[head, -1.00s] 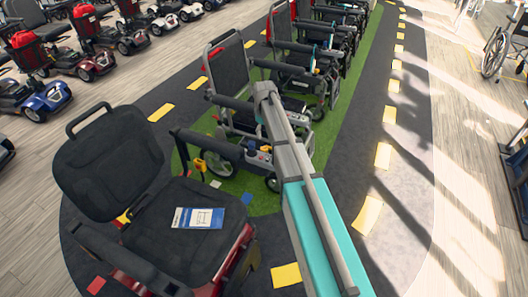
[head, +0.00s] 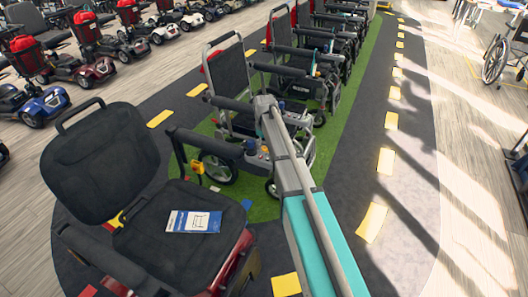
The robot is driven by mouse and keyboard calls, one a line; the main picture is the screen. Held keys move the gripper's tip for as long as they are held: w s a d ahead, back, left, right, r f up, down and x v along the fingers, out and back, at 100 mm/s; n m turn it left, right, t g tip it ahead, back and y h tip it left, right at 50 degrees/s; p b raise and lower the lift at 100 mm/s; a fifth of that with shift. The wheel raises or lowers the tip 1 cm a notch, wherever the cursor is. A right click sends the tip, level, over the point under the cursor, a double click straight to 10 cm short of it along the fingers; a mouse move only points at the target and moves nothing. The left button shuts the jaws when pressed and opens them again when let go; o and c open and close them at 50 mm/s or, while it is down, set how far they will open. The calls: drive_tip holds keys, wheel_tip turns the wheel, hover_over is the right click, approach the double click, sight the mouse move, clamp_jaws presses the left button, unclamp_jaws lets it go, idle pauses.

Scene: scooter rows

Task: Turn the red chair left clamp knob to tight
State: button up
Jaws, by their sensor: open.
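The red chair is the powered chair in the left foreground, with a black backrest (head: 100,158), a black seat (head: 165,250) and a dark red base (head: 238,262). Its far armrest (head: 205,142) stretches right toward a control box (head: 257,152) with red and blue buttons. Another yellow part (head: 117,219) shows by the near side of the backrest. My grey and teal arm reaches up from the bottom right. My gripper is not visible, probably hidden by the arm.
A blue and white card (head: 193,222) lies on the seat. More chairs (head: 230,85) stand in a row behind on green carpet (head: 262,208). Scooters (head: 100,62) line the upper left. A wheelchair (head: 503,52) stands upper right. The dark floor to the right is clear.

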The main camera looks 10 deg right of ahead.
drive_tip(key=shift+f+b, duration=0.35)
drive_tip(key=shift+f, duration=0.25)
clamp_jaws()
drive_tip(key=shift+m, duration=0.4)
drive_tip(key=m, duration=0.5)
drive_tip(key=shift+s, duration=0.1)
drive_tip(key=m, duration=0.5)
drive_tip(key=c, duration=0.9)
unclamp_jaws()
